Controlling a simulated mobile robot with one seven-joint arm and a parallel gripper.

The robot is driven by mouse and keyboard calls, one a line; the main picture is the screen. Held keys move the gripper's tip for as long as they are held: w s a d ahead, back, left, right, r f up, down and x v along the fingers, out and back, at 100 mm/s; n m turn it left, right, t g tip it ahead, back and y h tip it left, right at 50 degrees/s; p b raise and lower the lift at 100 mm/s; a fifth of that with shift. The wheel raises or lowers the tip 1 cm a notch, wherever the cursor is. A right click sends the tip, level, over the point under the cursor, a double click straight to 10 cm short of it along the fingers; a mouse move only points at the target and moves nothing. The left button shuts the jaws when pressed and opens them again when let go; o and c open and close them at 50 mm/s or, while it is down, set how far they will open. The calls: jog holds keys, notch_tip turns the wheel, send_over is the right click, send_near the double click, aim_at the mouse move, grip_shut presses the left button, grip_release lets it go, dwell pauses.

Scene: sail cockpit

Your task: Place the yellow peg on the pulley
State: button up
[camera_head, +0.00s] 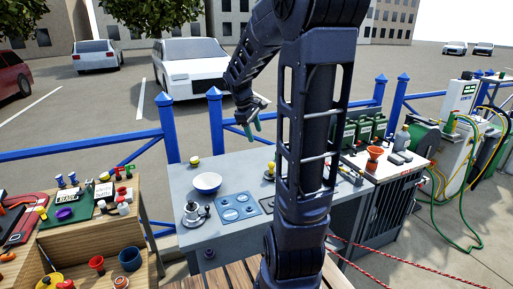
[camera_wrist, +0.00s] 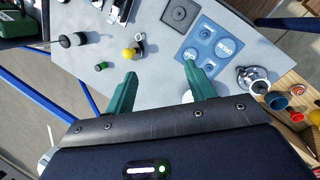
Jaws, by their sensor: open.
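My gripper (camera_head: 253,131) is open and empty, above the far side of the grey table. Its two green fingers also show apart in the wrist view (camera_wrist: 160,82). A small yellow piece (camera_head: 194,160) stands near the table's back edge. A second yellow piece (camera_head: 269,170) is beside my arm, next to a metal fitting; in the wrist view it is a rounded yellow top (camera_wrist: 129,54). I cannot tell which is the peg. A silver round fitting (camera_head: 195,215), perhaps the pulley, stands at the table's front left; it also shows in the wrist view (camera_wrist: 253,80).
A wooden bench with cups (camera_head: 130,259) and tools is at left. Blue railings (camera_head: 85,149) run behind. My arm hides part of the table.

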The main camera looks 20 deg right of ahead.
jog(key=s+a+r+m+t+y, duration=0.1)
jog(key=s+a+m+t, duration=0.1)
jog(key=s, duration=0.7)
jog(key=s+a+r+m+t+y, duration=0.2)
jog(key=s+a+m, duration=0.3)
jog(key=s, duration=0.5)
jog(key=shift+m, duration=0.6)
